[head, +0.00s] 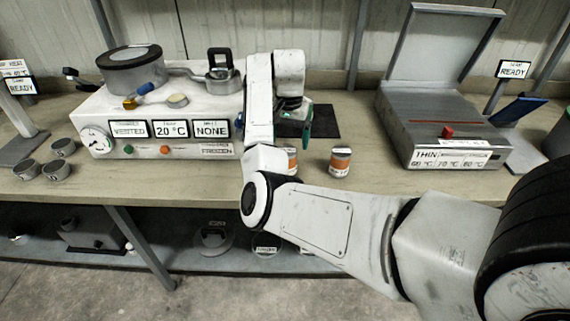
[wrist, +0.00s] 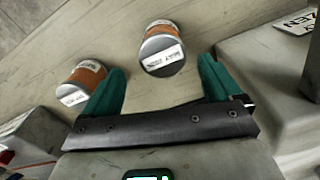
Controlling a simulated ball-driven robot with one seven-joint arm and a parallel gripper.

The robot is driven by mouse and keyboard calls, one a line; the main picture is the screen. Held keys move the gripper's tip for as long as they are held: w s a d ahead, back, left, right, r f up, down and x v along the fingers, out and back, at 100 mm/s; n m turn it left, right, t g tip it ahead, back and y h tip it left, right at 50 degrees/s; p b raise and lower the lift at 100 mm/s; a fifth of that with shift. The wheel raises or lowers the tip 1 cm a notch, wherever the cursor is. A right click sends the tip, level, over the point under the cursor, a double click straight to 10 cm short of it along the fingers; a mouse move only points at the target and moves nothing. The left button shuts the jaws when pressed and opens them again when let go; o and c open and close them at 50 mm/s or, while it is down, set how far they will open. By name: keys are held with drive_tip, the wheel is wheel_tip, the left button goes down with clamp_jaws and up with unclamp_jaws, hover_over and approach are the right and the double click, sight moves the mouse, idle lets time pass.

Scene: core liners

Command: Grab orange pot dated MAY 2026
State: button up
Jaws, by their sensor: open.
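Two small pots with orange bands and white labels stand on the bench. In the head view, one pot (head: 340,163) is in plain sight and the other (head: 292,160) is partly hidden behind my arm. In the wrist view, one pot (wrist: 162,52) is ahead of the gap between my fingers, and the other (wrist: 84,80) is just outside the left finger. I cannot read the label dates surely. My gripper (wrist: 162,66) has green fingers spread apart with nothing held. In the head view, only part of a green finger shows, above the bench behind the pots.
A white machine (head: 170,125) with displays reading 20 °C and NONE stands left of my arm. A grey machine with a raised lid (head: 440,125) stands right. A black mat (head: 325,122) lies behind the pots. Bare bench (head: 365,135) lies right of them.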

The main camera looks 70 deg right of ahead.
sight(287, 149)
drive_tip(key=shift+w+f, duration=0.2)
drive_tip(key=shift+f, duration=3.15)
drive_tip(key=shift+c, duration=0.3)
drive_tip(key=c, duration=1.1)
